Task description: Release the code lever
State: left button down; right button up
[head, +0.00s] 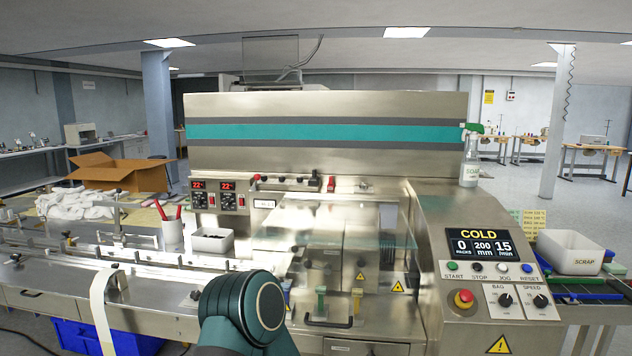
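The flow wrapper (300,155) fills the middle of the head view. A small red-ended part (331,184) stands on its upper ledge. I cannot tell which of these, if any, is the code lever. A teal link of my own arm rises at the bottom, left of the two handles, and covers part of the machine front. Neither of my grippers shows.
The control panel (484,245) reads COLD, with a red stop button (463,298) below. A white SCRAP bin (570,252) stands at the right. Clear guards cover the middle.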

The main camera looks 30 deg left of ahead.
aim_at(257, 176)
jog(key=j+z, duration=0.75)
jog(key=j, duration=0.15)
jog(key=k+j+z, duration=0.15)
jog(key=j, duration=0.35)
jog(key=j+z, duration=0.1)
jog(key=j, duration=0.4)
jog(key=k+j, duration=0.1)
jog(key=j, duration=0.25)
jog(key=k+j, duration=0.1)
jog(key=j, duration=0.65)
jog(key=k+j+z, duration=0.1)
jog(key=j, duration=0.25)
jog(key=k, duration=0.05)
